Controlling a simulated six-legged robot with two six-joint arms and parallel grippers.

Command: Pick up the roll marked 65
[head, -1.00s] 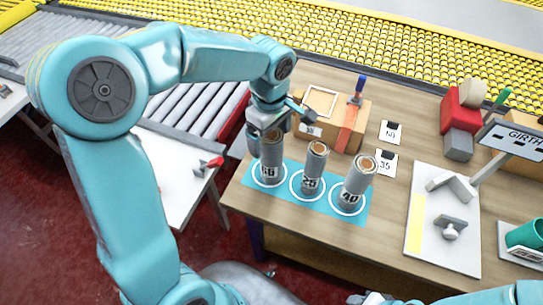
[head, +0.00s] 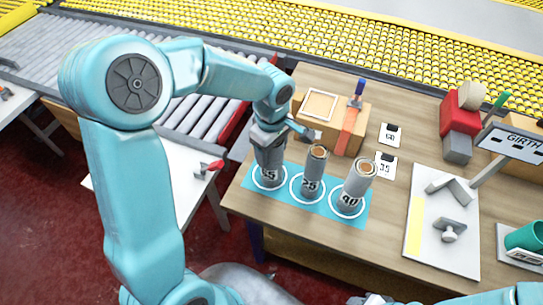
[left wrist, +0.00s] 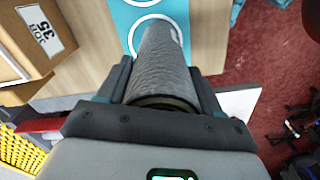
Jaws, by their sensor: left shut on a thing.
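The roll marked 65 (head: 269,168) is a grey cylinder standing upright in the left ring of the blue mat (head: 330,212). Its number is partly blurred, but the last digit reads 5. My left gripper (head: 269,138) is above it, shut on its top end. In the left wrist view the roll (left wrist: 160,60) lies between the two fingers. Beside it stand the roll marked 25 (head: 314,172) in the middle ring and the roll marked 40 (head: 355,186) in the right ring. A small part of my right arm shows at the bottom edge; its jaws are not clear.
A white board (head: 440,225) with a grey knob, red and grey blocks (head: 459,125) and a GIRTH sign (head: 512,140) stand to the right.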

